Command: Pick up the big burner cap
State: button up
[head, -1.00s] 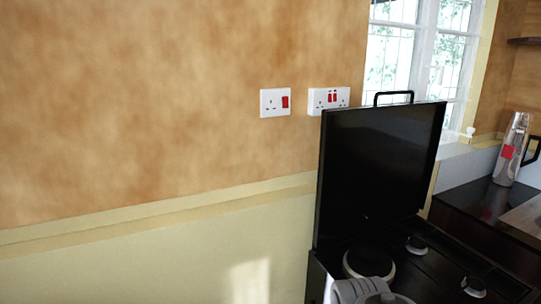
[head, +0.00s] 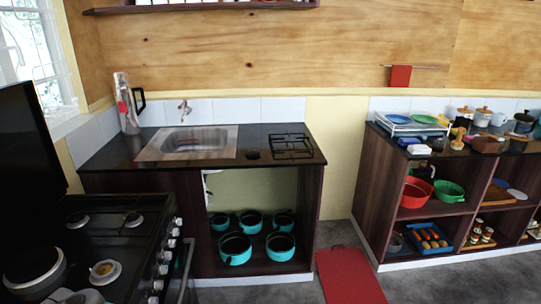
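The stove top (head: 110,243) is at lower left, with several burners. The largest has a wide dark round cap (head: 33,268) on a pale ring, near the left edge. Two smaller burners with dark caps, one at the back left (head: 77,220) and one at the back right (head: 134,218), sit behind it. A burner to its right (head: 105,270) shows a pale ring and tan centre, with no dark cap visible. My gripper's fingers do not show. A grey rounded shape at the bottom edge beside the large burner is cut off, and I cannot tell what it is.
The stove's raised black lid (head: 28,140) stands at the left. A counter with a sink (head: 188,143), a black grate (head: 291,146) and a small dark round piece (head: 252,154) is ahead. A red mat (head: 348,276) lies on the floor. Shelves (head: 440,205) are at right.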

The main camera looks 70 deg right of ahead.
aim_at(252, 154)
jog(key=z, duration=2.2)
jog(key=k, duration=0.35)
jog(key=z, duration=0.4)
jog(key=i, duration=1.6)
